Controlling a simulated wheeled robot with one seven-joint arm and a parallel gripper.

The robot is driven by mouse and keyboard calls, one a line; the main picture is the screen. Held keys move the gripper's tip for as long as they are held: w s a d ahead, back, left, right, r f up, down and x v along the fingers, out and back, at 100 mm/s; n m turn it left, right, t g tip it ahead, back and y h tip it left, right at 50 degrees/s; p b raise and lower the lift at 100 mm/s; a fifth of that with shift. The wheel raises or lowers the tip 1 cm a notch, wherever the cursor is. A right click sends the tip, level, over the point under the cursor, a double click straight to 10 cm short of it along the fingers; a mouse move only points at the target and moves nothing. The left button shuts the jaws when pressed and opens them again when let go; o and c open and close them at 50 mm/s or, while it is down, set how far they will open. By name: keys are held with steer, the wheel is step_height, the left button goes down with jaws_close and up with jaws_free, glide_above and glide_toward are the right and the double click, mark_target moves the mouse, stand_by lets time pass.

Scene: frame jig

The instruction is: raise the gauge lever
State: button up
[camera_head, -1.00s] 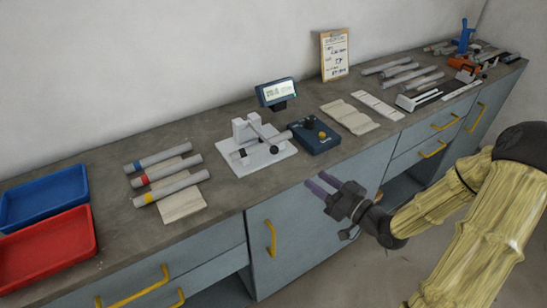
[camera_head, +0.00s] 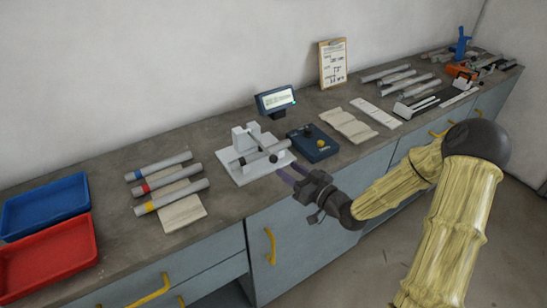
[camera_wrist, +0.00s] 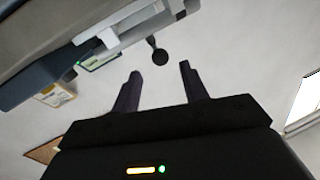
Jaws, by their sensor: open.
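The gauge (camera_head: 240,174) is a white stand on the bench, with a grey tube (camera_head: 247,157) lying across it. Its lever slopes down toward the front and ends in a black knob (camera_head: 273,158). In the wrist view, the lever knob (camera_wrist: 160,57) shows ahead of the gap between the fingertips (camera_wrist: 160,70), not visibly touched.
A small display (camera_head: 275,99) stands behind. Banded tubes (camera_head: 170,195) lie to the left, past a bare stretch of bench. Blue (camera_head: 45,203) and red (camera_head: 45,262) trays are farther left.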

mark_target(276, 161)
steer(key=p+x, duration=0.1)
steer(key=x, duration=0.5)
steer(key=shift+a, duration=0.1)
steer(key=shift+w+a, duration=0.45)
steer(key=shift+w, duration=0.05)
jaws_close()
